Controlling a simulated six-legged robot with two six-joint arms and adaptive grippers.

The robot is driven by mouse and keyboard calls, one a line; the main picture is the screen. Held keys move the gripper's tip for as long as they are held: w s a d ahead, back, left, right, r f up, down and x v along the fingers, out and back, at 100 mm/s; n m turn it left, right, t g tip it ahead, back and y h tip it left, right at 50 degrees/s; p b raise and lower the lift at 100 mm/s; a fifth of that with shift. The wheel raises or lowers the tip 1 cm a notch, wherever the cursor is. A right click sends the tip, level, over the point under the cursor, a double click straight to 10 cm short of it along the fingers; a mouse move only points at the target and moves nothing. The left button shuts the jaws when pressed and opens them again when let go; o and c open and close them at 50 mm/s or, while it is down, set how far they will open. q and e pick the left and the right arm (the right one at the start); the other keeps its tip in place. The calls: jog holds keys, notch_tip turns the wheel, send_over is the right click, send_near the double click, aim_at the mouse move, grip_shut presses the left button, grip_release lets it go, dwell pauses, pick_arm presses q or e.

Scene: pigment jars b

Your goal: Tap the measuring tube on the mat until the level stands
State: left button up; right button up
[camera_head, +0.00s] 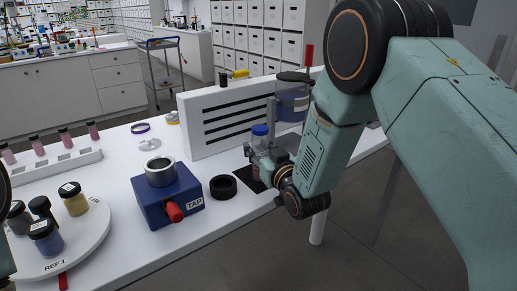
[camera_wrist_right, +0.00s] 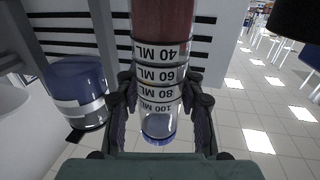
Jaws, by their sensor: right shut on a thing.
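The measuring tube (camera_head: 262,143) is clear with a blue cap and stands about upright over a dark mat (camera_head: 246,180) at the table's right. In the right wrist view the tube (camera_wrist_right: 160,52) shows marks from 40 ML to 100 ML, upside down, with dark red powder at the end away from the cap. My right gripper (camera_head: 268,160) is shut on the tube; its fingers flank it in the wrist view (camera_wrist_right: 160,105). The tube's lower end is hidden in the head view, so I cannot tell whether it touches the mat. My left gripper is out of view.
A black ring (camera_head: 223,186) and a blue block marked TAP (camera_head: 168,200) are left of the mat. A clear vessel with blue contents (camera_head: 291,105) stands behind the tube, by a white slotted panel (camera_head: 228,112). A round tray (camera_head: 92,238) holds several jars.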

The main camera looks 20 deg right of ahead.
grip_shut()
jog(key=shift+r+p, duration=0.5)
jog(key=shift+r, duration=0.15)
